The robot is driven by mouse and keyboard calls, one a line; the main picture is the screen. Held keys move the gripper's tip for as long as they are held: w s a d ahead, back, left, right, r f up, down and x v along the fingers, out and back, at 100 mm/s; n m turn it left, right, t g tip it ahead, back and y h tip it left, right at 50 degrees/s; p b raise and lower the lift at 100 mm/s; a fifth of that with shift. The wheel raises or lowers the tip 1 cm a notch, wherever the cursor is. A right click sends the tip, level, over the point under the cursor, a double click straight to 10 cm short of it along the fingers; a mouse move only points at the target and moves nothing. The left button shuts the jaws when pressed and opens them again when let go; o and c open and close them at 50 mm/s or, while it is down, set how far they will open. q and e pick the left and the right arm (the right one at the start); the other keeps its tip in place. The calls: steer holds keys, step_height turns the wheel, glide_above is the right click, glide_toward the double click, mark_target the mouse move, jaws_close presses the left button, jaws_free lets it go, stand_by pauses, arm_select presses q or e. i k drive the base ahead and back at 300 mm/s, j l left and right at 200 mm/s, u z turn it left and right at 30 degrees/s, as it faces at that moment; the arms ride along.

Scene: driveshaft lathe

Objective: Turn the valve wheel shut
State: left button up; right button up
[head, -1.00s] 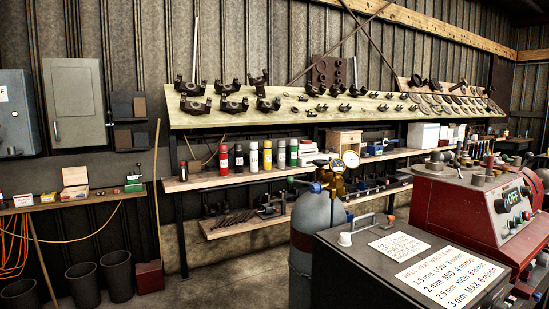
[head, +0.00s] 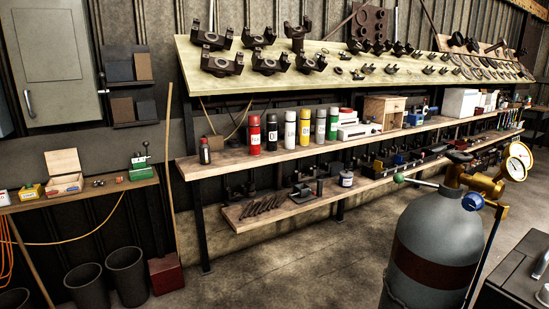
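A grey gas cylinder (head: 432,245) with a dark red band stands upright at the right of the head view. A brass valve body (head: 474,183) sits on its top, with a round dial gauge (head: 517,163) at its right. A round blue knob (head: 472,201) is on the near side of the brass fitting; it looks like the valve wheel, but I cannot tell how far it is turned. A green knob (head: 398,178) sticks out to the left on a thin rod. Neither of my grippers is in view.
A dark box-shaped unit (head: 520,275) stands close to the cylinder at the lower right. A long wooden shelf (head: 235,160) with spray cans runs along the wall behind. Bins (head: 125,275) and a red box (head: 166,274) stand at the left. The concrete floor (head: 300,265) left of the cylinder is clear.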

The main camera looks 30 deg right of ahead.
mark_target(456, 156)
steer(key=i+j+z, duration=0.1)
steer(key=i+z, duration=0.25)
steer(key=i, duration=0.15)
steer(key=i+j+z, duration=0.2)
steer(key=i+z, duration=0.4)
steer(key=z, duration=0.25)
steer(key=i+j+z, duration=0.15)
steer(key=z, duration=0.3)
steer(key=i+j+z, duration=0.15)
steer(key=z, duration=0.3)
steer(key=i+j+z, duration=0.1)
steer(key=z, duration=0.35)
steer(key=i+j+z, duration=0.1)
steer(key=j+z, duration=0.35)
steer(key=l, duration=0.1)
